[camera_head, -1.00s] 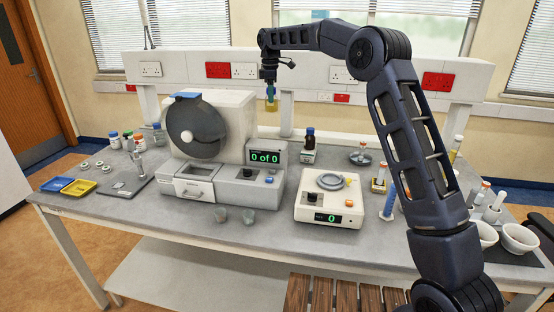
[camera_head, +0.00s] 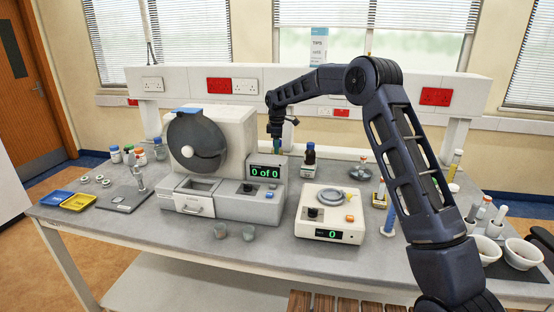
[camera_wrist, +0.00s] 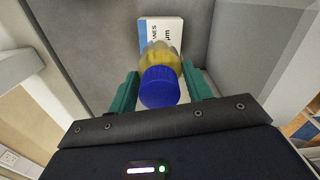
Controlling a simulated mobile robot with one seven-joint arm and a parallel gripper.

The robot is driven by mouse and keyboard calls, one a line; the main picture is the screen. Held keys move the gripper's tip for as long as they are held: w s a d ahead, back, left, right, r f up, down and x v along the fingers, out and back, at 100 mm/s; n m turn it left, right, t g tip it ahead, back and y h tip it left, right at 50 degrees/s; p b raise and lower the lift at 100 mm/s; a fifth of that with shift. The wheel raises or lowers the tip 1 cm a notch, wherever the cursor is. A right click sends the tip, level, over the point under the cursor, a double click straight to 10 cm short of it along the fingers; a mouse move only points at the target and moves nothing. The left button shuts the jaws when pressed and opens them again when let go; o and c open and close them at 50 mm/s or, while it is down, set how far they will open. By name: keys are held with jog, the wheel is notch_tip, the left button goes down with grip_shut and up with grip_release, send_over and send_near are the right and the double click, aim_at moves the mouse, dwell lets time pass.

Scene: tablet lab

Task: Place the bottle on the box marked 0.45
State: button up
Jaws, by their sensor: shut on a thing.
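My gripper (camera_head: 277,132) is behind the display of the tablet machine in the head view. In the wrist view its green fingers (camera_wrist: 160,82) are shut around a bottle with a blue cap (camera_wrist: 159,90) and yellow contents. In the head view the bottle is hidden behind the machine. A white box with a blue edge (camera_wrist: 174,25) lies beyond the bottle on the grey bench. Its print reads "NES" and "µm"; the bottle covers part of the label, so I cannot read the number. I cannot tell the gap between bottle and box.
The tablet machine (camera_head: 222,200) stands in front of my gripper. A brown bottle (camera_head: 310,153) on a small box (camera_head: 308,171) stands just right of it. A balance (camera_head: 328,213) stands nearer the front. A white shelf rail (camera_head: 320,78) runs behind.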

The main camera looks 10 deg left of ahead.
jog(key=shift+f, duration=3.05)
jog(key=shift+f, duration=0.15)
jog(key=o, duration=1.1)
notch_tip(320, 180, up, 12)
jog(key=shift+r, duration=0.15)
